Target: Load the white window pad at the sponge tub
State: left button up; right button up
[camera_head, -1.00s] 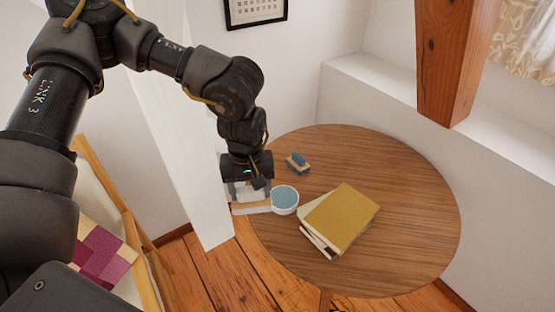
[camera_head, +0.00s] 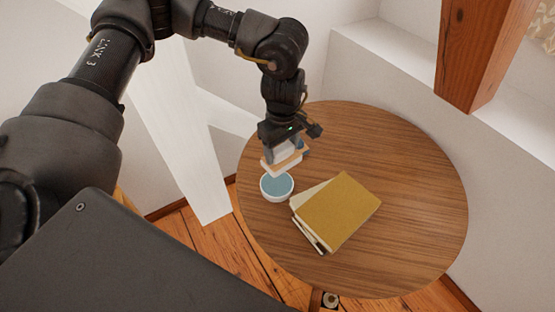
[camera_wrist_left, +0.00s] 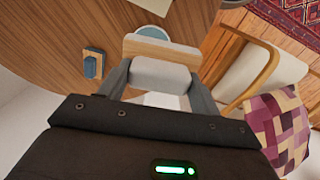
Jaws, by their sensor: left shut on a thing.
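My left gripper (camera_head: 286,150) is shut on the white window pad (camera_head: 284,163), which has a tan wooden backing. The pad is held above the table, just behind the sponge tub (camera_head: 277,187), a small round white tub with a blue inside. Any gap between pad and tub is hard to judge. In the left wrist view the fingers (camera_wrist_left: 158,90) grip a white block on the pad's wooden board (camera_wrist_left: 160,50). The tub (camera_wrist_left: 153,32) is mostly hidden behind that board. My right gripper is in neither view.
The round wooden table (camera_head: 410,200) holds a yellow book (camera_head: 340,208) on other books, right of the tub. A blue-handled block (camera_wrist_left: 92,65) lies near the pad, partly hidden in the head view. A white beam (camera_head: 185,130) stands left; a timber post (camera_head: 470,50) stands right.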

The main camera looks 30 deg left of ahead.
aim_at(284, 153)
pick_arm(q)
jog(key=f+n, duration=0.1)
jog(key=n, duration=0.1)
jog(key=w+f+n, duration=0.1)
jog(key=f+n, duration=0.1)
jog(key=w+f+n, duration=0.1)
jog(key=n, duration=0.1)
jog(key=shift+w+a+f+n+b, duration=0.25)
jog(key=shift+f+n+b, duration=0.15)
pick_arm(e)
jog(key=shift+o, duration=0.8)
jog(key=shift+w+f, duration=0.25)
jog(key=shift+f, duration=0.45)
pick_arm(q)
notch_tip(284, 153, down, 6)
jog(key=w+a+n+b, duration=0.1)
jog(key=a+n, duration=0.1)
jog(key=n, duration=0.8)
jog(key=shift+a+r, duration=0.25)
jog(key=shift+a, duration=0.15)
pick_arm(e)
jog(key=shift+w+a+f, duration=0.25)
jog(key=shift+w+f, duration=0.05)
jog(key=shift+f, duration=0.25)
pick_arm(q)
jog(key=shift+f, duration=0.1)
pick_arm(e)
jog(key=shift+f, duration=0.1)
